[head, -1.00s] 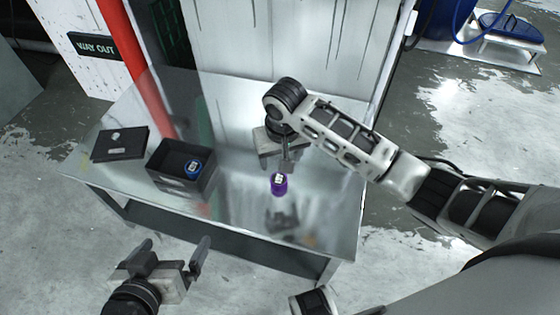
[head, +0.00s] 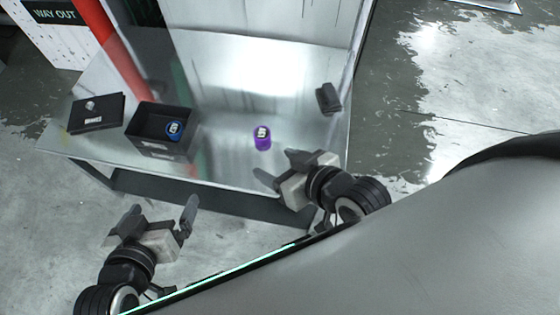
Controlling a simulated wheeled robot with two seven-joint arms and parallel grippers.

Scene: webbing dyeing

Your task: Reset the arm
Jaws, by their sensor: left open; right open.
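My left gripper (head: 160,212) is open and empty in front of the table's front edge, at the lower left of the head view. My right gripper (head: 277,168) is open and empty near the table's front right corner, with its fingers pointing up and left. A purple spool-like item with a white top (head: 262,138) stands on the table, a little beyond the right gripper's fingers and apart from them. A blue item (head: 173,130) sits inside the open black box (head: 165,151) on the left part of the table.
The shiny metal table (head: 222,150) has clear room around the purple item. A flat black lid-like piece (head: 97,113) lies left of the box. A small black object (head: 328,98) stands at the table's right side. A red post (head: 128,75) rises behind.

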